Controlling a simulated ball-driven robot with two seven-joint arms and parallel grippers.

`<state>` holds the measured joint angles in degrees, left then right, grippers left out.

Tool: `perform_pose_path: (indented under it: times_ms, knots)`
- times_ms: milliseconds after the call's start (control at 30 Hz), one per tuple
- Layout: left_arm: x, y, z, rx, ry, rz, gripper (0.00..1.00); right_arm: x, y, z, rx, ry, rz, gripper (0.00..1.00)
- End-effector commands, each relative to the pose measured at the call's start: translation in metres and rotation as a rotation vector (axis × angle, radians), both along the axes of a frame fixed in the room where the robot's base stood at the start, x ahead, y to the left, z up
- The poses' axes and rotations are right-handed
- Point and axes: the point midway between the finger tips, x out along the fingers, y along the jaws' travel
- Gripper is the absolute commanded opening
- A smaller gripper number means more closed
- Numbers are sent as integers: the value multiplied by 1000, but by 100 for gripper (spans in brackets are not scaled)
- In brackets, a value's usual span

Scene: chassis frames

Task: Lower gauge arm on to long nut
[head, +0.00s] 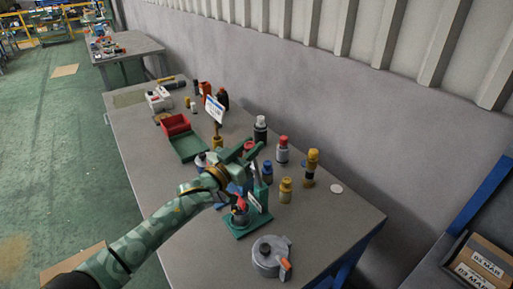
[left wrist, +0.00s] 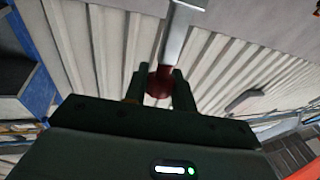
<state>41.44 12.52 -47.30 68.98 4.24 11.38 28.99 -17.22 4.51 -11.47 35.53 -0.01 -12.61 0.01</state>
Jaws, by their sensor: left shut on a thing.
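The green gauge stand (head: 236,229) is on the near part of the bench, with an upright green post and a white label. A dark part with a red top (head: 241,203) stands on its base; I cannot tell whether this is the long nut. My left gripper (head: 250,151) is above the stand. In the left wrist view, its two dark fingers are shut on a dark red knob (left wrist: 159,84) at the end of a grey metal bar (left wrist: 178,32), which looks like the gauge arm. The bar's far end is out of that view. My right gripper is not in view.
A grey round device with an orange lever (head: 270,257) is nearest on the bench. A red bin (head: 175,125) is further left. The bench's front right is clear.

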Motion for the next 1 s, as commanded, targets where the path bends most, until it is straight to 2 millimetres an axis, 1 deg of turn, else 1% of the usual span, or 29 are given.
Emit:
perform_pose_path:
  times_ms: [33,100,167,267,333,500,700,1000]
  knots:
    - [-3,5,-8,-28,-13,3,0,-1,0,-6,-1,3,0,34]
    - [-8,12,-9,-72,-43,2,0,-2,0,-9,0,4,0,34]
    - [-12,18,-9,-63,-43,1,0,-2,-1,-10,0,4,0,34]
    - [-18,27,-15,-60,-42,1,0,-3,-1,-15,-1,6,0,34]
    - [-22,32,-21,-105,-66,2,0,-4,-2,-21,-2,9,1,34]
    - [-28,44,-30,-185,-121,3,0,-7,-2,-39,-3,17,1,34]
    - [-34,51,-34,-240,-161,3,0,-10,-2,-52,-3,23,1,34]
    - [-36,54,-33,-261,-178,2,0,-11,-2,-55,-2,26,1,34]
